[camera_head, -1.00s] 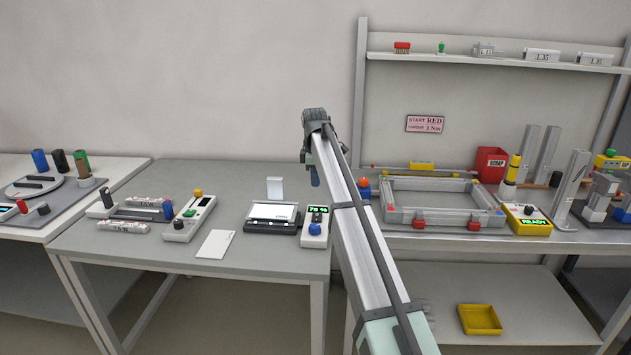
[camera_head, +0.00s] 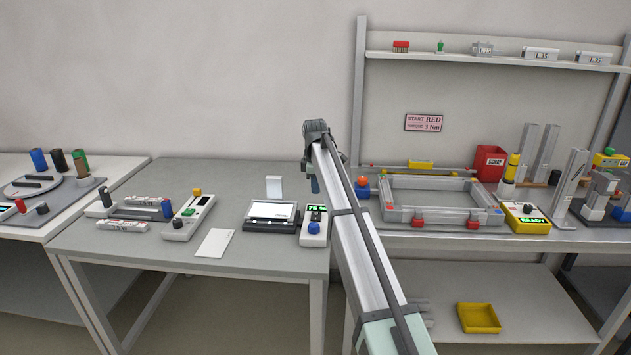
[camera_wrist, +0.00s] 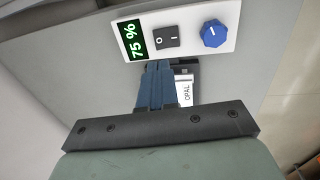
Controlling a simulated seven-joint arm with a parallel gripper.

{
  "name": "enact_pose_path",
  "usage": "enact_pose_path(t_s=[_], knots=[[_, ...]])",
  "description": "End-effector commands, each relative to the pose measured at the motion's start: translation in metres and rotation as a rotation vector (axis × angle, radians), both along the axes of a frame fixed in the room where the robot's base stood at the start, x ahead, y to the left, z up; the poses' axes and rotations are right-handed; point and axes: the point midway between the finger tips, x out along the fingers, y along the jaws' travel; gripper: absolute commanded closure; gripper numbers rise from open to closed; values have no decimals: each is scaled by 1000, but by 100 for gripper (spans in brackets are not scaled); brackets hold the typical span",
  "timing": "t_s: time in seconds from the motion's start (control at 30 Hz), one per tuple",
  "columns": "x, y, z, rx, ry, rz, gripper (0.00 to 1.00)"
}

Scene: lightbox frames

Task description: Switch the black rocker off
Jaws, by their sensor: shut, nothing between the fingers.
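The black rocker (camera_wrist: 166,38), marked O and I, sits on a white control box (camera_wrist: 190,18) in the wrist view. It lies between a green display reading 75 % (camera_wrist: 133,40) and a blue knob (camera_wrist: 214,33). In the head view the control box (camera_head: 313,236) stands on the grey table beside the light panel. My gripper (camera_wrist: 157,66) is shut and empty, its blue fingers pointing at the box close to the rocker's edge. I cannot tell whether they touch it. In the head view my gripper (camera_head: 314,184) is largely hidden by my arm.
The lit panel (camera_head: 271,212) in its black frame lies left of the box, with a small white block (camera_head: 274,187) behind it. A white card (camera_head: 214,243) and another control box (camera_head: 190,215) are further left.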

Motion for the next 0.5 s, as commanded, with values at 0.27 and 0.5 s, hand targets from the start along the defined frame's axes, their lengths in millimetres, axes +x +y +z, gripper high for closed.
enact_pose_path(t_s=[0.27, 0.5], knots=[[7, 0, -49, 0, 0, 0, 100], [11, 0, -80, 0, 0, 0, 100]])
